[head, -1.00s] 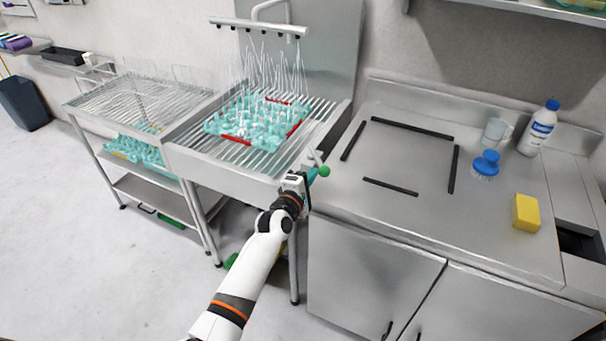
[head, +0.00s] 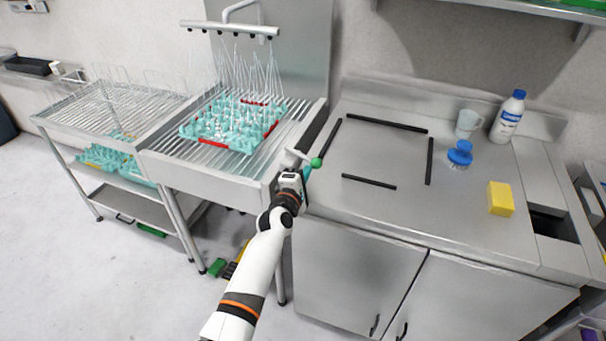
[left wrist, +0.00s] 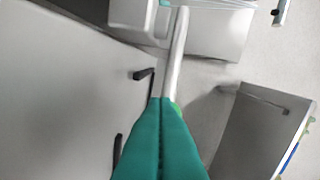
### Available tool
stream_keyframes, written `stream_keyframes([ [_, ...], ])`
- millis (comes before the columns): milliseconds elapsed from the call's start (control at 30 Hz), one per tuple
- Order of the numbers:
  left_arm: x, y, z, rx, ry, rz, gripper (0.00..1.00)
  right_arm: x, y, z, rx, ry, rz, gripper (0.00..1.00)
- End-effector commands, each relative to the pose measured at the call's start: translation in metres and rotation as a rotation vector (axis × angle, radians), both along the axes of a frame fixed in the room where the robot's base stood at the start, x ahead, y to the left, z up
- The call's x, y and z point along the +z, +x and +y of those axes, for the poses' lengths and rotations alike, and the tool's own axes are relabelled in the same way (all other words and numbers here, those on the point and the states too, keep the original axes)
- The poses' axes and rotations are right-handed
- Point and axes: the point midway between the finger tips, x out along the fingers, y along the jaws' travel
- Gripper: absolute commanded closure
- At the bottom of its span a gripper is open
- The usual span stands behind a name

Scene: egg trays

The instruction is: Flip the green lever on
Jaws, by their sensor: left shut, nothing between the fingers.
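The lever is a light metal rod (head: 295,154) at the front right corner of the sink. It ends in a round green knob (head: 316,162) beside the left edge of the counter. My left gripper (head: 307,171) is shut and empty, with its teal fingertips right by the knob; I cannot tell if they touch it. In the left wrist view the shut fingers (left wrist: 161,135) point at the rod (left wrist: 179,50). They hide most of the green knob (left wrist: 177,108), which shows just at their right edge. My right gripper is not in view.
Thin water streams fall from a spray bar (head: 229,28) onto a teal rack (head: 190,131) in the sink. The counter (head: 385,155) carries black strips, a blue brush (head: 460,153), a yellow sponge (head: 500,198), a cup (head: 467,123) and a bottle (head: 507,117).

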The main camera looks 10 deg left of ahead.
Motion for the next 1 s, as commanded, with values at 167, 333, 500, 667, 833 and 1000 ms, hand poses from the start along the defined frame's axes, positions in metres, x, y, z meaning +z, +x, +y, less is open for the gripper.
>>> stream_keyframes([
  [167, 0.005, 0.001, -0.006, -0.009, -0.005, -0.007, 1.0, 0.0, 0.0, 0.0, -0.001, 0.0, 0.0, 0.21],
  [333, 0.006, 0.001, -0.006, -0.009, -0.005, -0.008, 1.0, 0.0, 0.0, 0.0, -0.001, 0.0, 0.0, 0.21],
  [500, 0.006, -0.011, -0.005, -0.009, -0.008, -0.007, 1.0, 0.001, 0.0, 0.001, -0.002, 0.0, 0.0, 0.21],
  [667, 0.005, -0.038, 0.003, -0.004, -0.005, -0.005, 1.0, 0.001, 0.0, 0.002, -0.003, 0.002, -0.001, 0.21],
  [833, 0.006, -0.072, 0.011, -0.001, -0.005, -0.004, 1.0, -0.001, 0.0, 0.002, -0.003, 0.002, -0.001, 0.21],
  [1000, 0.007, -0.101, 0.018, 0.001, -0.004, -0.004, 1.0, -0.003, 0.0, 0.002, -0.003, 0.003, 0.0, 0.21],
])
